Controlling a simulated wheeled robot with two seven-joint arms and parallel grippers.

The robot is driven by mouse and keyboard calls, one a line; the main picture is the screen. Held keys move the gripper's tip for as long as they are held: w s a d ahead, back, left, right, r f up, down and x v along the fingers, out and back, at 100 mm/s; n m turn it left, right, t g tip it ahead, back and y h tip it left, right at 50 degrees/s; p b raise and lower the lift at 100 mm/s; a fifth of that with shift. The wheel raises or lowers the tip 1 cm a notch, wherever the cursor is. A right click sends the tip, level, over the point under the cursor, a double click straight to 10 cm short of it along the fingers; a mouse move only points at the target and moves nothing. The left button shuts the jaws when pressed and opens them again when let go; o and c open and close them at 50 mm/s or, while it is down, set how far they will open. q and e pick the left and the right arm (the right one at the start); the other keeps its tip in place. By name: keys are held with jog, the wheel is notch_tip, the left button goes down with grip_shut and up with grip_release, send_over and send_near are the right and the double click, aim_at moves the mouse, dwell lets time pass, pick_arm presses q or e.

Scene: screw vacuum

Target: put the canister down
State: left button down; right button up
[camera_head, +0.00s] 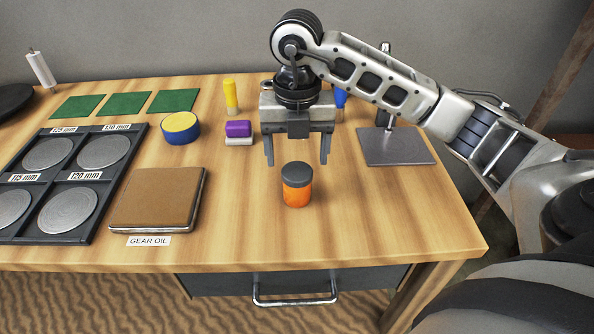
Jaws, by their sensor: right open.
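An orange canister (297,190) with a dark grey lid stands upright on the wooden table, right of its middle. My right gripper (297,159) is above and behind the canister in the picture, with its two fingers pointing down. The fingers are spread apart and hold nothing. The canister's lid shows just below the gap between the fingertips, and I cannot tell whether any finger touches it. My left gripper is not in view.
A dark tray (88,227) with round discs lies further left. A metal stand (396,157) is at right. Bare tabletop (390,225) surrounds the canister.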

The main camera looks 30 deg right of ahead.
aim_at(297, 170)
notch_tip(297, 170, up, 3)
jog(key=shift+r, duration=0.1)
jog(key=shift+r+p, duration=0.3)
jog(key=shift+r, duration=0.25)
